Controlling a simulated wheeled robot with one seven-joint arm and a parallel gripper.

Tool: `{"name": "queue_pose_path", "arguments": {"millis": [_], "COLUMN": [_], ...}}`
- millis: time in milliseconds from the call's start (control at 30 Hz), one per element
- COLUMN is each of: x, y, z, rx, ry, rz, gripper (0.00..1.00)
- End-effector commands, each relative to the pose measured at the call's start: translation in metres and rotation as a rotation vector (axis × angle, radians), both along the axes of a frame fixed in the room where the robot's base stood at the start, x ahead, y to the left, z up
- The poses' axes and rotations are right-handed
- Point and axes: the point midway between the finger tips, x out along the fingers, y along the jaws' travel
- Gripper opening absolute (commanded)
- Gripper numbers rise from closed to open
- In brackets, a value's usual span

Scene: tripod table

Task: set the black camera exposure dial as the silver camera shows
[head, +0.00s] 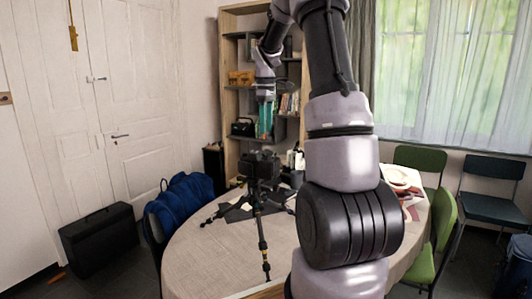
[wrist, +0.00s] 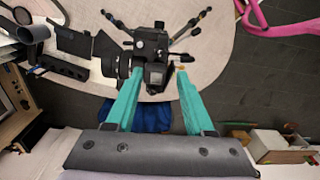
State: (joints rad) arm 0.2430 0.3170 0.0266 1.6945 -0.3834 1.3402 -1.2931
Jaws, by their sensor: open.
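The black camera (head: 262,165) stands on a tripod on the oval table. It also shows in the wrist view (wrist: 152,52), seen from above, with small round knobs on its top. I cannot tell which knob is the exposure dial or read its setting. My gripper (head: 266,135) points down above the camera, its teal fingers apart and empty. In the wrist view my gripper (wrist: 157,78) has its fingertips on either side of the camera's near part. I cannot tell whether they touch it. I cannot make out a silver camera in either view.
The tripod's legs (head: 262,235) spread over the oval table (head: 195,262). A shelf unit (head: 232,75) stands behind. A blue bag (head: 183,205) and a black case (head: 97,238) are at the left. Green chairs (head: 420,158) stand at the right. The table's front left is clear.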

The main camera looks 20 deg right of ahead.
Motion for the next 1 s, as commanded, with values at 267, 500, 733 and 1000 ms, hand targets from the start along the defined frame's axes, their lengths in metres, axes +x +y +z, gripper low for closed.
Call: {"name": "queue_pose_path", "arguments": {"millis": [267, 500, 733, 1000], "x": [-0.002, -0.002, -0.001, -0.001], "y": [0.001, 0.001, 0.001, 0.001], "z": [-0.050, -0.087, -0.099, -0.099], "rx": [0.002, 0.002, 0.001, 0.001], "ry": [0.004, 0.001, -0.001, -0.001], "rz": [-0.002, -0.003, -0.003, -0.003], "gripper": [0.53, 0.53, 0.53, 0.34]}}
